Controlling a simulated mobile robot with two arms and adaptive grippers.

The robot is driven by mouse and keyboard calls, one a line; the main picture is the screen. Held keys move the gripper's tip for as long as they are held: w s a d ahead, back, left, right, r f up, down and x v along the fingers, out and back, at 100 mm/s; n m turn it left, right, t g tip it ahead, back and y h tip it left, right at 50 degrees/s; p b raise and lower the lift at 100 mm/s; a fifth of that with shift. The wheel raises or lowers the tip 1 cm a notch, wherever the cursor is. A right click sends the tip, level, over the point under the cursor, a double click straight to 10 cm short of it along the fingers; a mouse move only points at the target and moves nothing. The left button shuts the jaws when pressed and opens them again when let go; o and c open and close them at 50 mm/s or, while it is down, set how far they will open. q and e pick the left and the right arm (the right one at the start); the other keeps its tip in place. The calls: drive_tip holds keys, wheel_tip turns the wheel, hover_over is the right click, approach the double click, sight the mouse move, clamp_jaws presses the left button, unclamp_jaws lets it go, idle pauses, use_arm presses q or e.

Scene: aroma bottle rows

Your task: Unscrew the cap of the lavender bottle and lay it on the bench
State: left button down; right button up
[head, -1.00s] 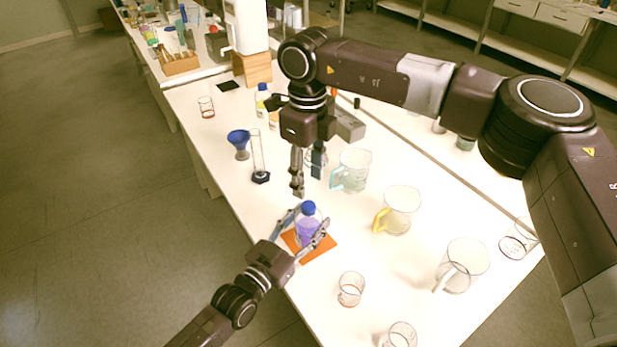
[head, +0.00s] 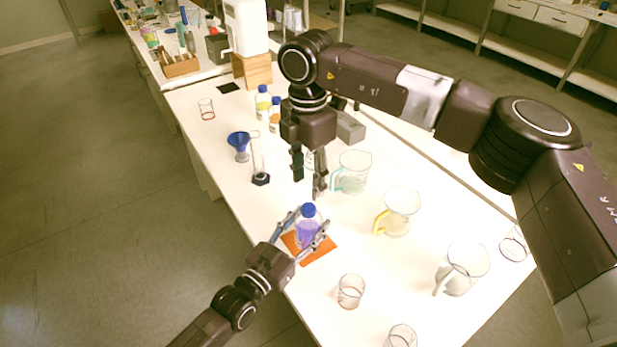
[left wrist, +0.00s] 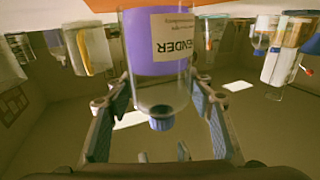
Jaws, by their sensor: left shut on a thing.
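The lavender bottle (head: 308,232) is clear with purple liquid and a blue cap (head: 308,210) on top. It stands upright on an orange mat (head: 320,252) near the bench's front edge. My left gripper (head: 313,217) is shut on the bottle's body from the lower left. In the left wrist view the bottle (left wrist: 160,60) appears upside down between the fingers, its label partly reading "ENDER", with the ribbed blue cap (left wrist: 162,119) at the bottom. My right gripper (head: 308,188) points down above and behind the cap, fingers apart and empty, not touching it.
On the white bench (head: 300,290), a teal-handled beaker (head: 353,170), a yellow-handled beaker (head: 400,210) and a clear jug (head: 463,268) stand to the right. A small beaker (head: 351,290) is in front. A blue funnel (head: 239,142) and a cylinder (head: 259,160) stand behind left.

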sight(309, 208)
drive_tip(key=m, duration=0.5)
drive_tip(key=shift+f, duration=4)
drive_tip(key=shift+c, duration=0.4)
